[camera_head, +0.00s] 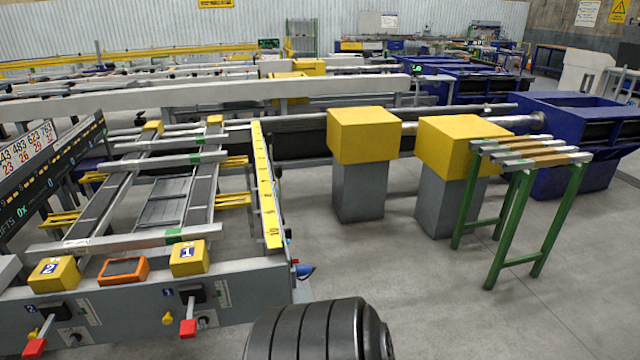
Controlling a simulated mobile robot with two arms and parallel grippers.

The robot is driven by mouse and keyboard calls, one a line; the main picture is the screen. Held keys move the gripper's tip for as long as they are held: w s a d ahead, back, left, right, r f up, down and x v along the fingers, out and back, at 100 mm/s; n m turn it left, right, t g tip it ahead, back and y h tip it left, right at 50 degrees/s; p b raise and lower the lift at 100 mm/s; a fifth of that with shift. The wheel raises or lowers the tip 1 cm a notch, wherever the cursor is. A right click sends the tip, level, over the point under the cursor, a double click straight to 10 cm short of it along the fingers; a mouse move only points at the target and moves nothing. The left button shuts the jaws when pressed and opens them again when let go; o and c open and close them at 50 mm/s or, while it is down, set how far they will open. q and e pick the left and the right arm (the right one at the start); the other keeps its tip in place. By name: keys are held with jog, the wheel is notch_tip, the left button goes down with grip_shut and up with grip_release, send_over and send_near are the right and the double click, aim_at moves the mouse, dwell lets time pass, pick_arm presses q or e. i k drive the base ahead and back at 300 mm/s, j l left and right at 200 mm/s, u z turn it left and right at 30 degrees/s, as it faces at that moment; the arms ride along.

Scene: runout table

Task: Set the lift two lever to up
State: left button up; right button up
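The lift two lever has a red handle (34,352) on a pale shaft, at the bottom left. It comes out of a black mount on the front of the grey console (130,322), below a yellow box marked 2 (54,273). The handle hangs lower than the mount and leans left, its end close to the picture's bottom edge. A similar lever with a red handle (188,328) sits to its right, below a yellow box marked 1 (189,257). Neither of my grippers shows.
An orange-framed panel (123,270) sits between the marked boxes. Behind the console is the runout table with rollers and a yellow numbered scale (266,190). Yellow-topped grey pedestals (364,135) and a green stand (520,210) are to the right. Grey floor lies open at the lower right.

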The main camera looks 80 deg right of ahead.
aim_at(278, 170)
jog(key=z, duration=2.5)
jog(key=i+l, duration=0.2)
jog(key=l, duration=0.15)
jog(key=i+l+z, duration=0.1)
jog(key=l, duration=0.2)
jog(key=i+l, duration=0.25)
jog(key=l+z, duration=0.05)
jog(key=l, duration=0.05)
